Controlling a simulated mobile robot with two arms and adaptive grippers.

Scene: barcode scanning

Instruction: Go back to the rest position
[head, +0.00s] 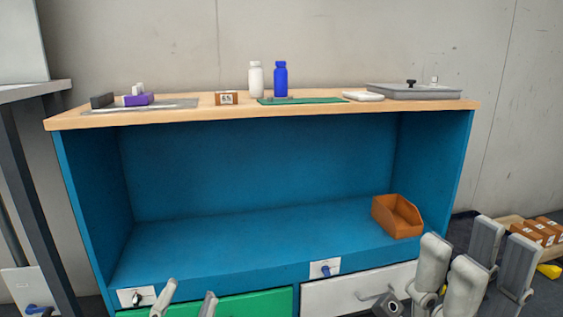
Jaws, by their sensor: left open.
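My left gripper (187,297) is at the bottom edge, left of centre, in front of the green drawer. Its two fingertips stand apart with nothing seen between them. My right gripper (471,266) is at the lower right, in front of the workbench's right end. Its grey fingers point up with a gap between them, and I see nothing held there. The lower parts of both grippers are cut off by the frame.
The workbench (330,108) has a wooden top bearing a white bottle (256,80), a blue bottle (280,79) and a grey case (412,92). An orange bin (399,217) sits on its blue shelf. A box of orange-brown packages (535,232) lies at right.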

